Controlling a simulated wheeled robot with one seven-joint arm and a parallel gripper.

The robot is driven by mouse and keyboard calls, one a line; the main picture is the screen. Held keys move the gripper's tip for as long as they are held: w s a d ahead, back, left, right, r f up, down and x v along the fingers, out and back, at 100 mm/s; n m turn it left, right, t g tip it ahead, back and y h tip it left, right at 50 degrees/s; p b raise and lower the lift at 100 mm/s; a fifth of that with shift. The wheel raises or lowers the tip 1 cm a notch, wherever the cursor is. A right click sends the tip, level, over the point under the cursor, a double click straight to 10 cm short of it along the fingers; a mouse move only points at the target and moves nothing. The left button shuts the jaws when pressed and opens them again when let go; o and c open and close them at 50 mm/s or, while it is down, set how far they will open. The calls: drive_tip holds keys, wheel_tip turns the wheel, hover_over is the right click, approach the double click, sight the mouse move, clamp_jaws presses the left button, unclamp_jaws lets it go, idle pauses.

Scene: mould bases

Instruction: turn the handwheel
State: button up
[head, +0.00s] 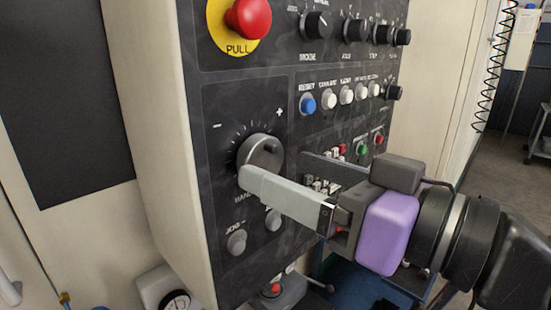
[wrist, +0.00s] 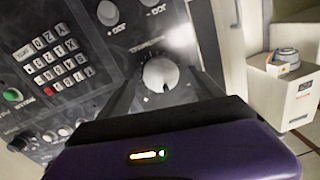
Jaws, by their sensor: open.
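The handwheel (head: 262,152) is a round grey knob on the black control panel, with a dial scale and minus and plus marks around it. It also shows in the wrist view (wrist: 160,74), between my two fingers. My gripper (head: 272,172) is open, with its fingers reaching toward the handwheel from the right. In the head view the near finger covers the lower edge of the handwheel. I cannot tell whether the fingers touch it.
A red stop button (head: 249,16) on a yellow plate sits above the handwheel. Two jog buttons (head: 237,242) lie below it. Selector knobs (head: 317,25) and a row of push buttons (head: 308,104) fill the panel's upper right. A dial gauge (head: 176,302) is at lower left.

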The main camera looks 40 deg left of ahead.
sight(267, 165)
drive_tip(key=shift+a, duration=1.5)
drive_tip(key=shift+c, duration=0.3)
drive_tip(key=c, duration=1.3)
drive_tip(key=shift+f, duration=0.1)
